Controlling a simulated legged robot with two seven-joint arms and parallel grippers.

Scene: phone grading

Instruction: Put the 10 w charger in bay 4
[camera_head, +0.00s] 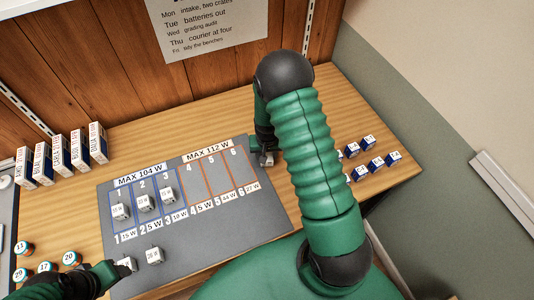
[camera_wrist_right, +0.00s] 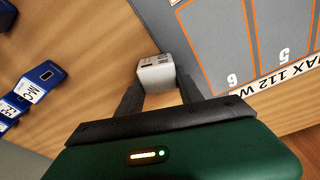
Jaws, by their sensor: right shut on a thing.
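My right gripper (camera_wrist_right: 160,98) is shut on a white charger (camera_wrist_right: 156,74), whose dark slots show in the right wrist view; I cannot read its rating. In the head view this charger (camera_head: 266,159) is at the right edge of the grey mat (camera_head: 225,226), partly hidden by my arm. Bay 4 (camera_head: 194,178) is the left column of the orange-lined group under "MAX 112 W" and is empty. My left gripper (camera_head: 116,272) is at the lower left, beside a white charger (camera_head: 127,263); its jaw opening is unclear.
White chargers stand in bay 1 (camera_head: 120,211), bay 2 (camera_head: 144,203) and bay 3 (camera_head: 167,194). Another charger (camera_head: 153,255) is on the mat's front. Blue-and-white blocks (camera_head: 376,163) are at right, boxes (camera_head: 60,156) at back left, and round numbered pieces (camera_head: 45,267) at front left. Bays 5 and 6 are empty.

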